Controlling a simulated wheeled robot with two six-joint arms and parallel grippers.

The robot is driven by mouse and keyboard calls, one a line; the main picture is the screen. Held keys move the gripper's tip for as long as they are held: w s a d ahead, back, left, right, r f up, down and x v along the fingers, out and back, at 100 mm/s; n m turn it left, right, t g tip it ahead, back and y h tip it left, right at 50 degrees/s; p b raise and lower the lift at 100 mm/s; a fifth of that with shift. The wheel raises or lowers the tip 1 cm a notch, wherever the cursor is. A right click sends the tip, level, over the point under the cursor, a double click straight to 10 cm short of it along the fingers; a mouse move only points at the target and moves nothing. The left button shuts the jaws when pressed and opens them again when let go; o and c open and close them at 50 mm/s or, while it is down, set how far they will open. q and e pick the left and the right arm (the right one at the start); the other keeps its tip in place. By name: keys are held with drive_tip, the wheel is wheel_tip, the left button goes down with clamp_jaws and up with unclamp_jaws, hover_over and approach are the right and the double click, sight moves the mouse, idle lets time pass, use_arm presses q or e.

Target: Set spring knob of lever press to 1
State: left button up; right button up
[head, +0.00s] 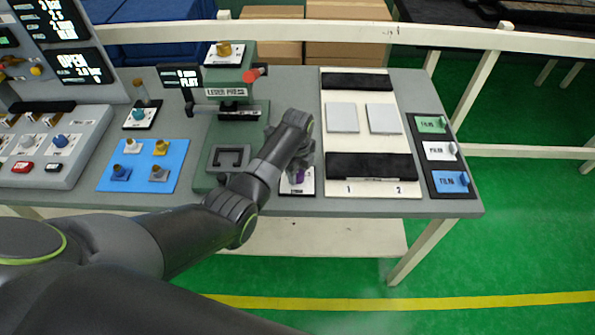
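The green lever press (225,161) stands on the grey table left of centre, with a name label and a red-tipped lever (254,74). A brass-coloured knob (224,49) sits on a white plate on its top. A purple knob (300,176) shows on a small white plate (297,189) right of the press; its lettering is too small to read surely. I cannot tell which knob is the spring knob. My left gripper (298,162) is over the purple knob, mostly hidden by my wrist. Its fingertips and any contact are not clear. My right gripper is not in view.
A black display (181,78) stands left of the press. A teal knob (138,115) and a blue plate (171,182) with several small parts lie further left. A white board (371,90) with black strips and a black tray (468,189) with coloured tags lie right.

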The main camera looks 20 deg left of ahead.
use_arm(q)
drive_tip(key=c, duration=0.4)
drive_tip(key=shift+r+n+p, duration=0.15)
drive_tip(key=shift+n+p, duration=0.7)
drive_tip(key=shift+n, duration=0.45)
drive_tip(key=n+p, duration=0.1)
drive_tip(key=n, duration=0.2)
drive_tip(key=shift+n+p, duration=0.3)
drive_tip(key=n, duration=0.2)
drive_tip(key=shift+n+p, duration=0.3)
drive_tip(key=shift+n, duration=1.5)
